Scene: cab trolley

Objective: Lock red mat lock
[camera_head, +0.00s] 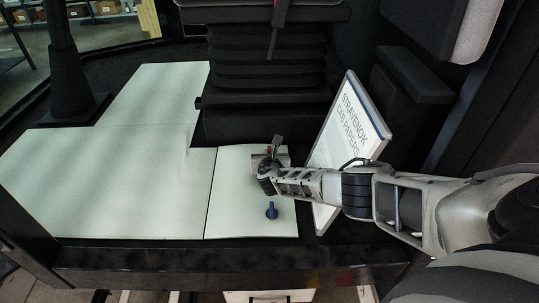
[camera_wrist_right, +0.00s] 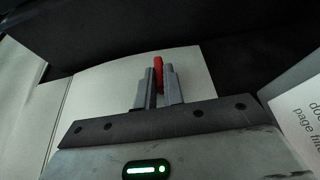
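The red mat lock (camera_head: 268,150) is on the far part of the narrow right-hand white mat panel (camera_head: 235,190), mostly hidden by my right gripper in the head view. My right gripper (camera_wrist_right: 160,88) reaches it from the right. In the right wrist view the lock's red handle (camera_wrist_right: 158,66) stands between the two grey fingers. The fingers are close together with the handle filling the gap, and its end sticks out past them. The lock's base is hidden. My left gripper is not in view.
A blue lock (camera_head: 271,210) stands on the same panel, nearer the front edge. A cab papers folder (camera_head: 345,130) leans upright just right of the panel, close to my right arm. A black bellows seat base (camera_head: 268,70) stands behind. The left white mats (camera_head: 110,185) are clear.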

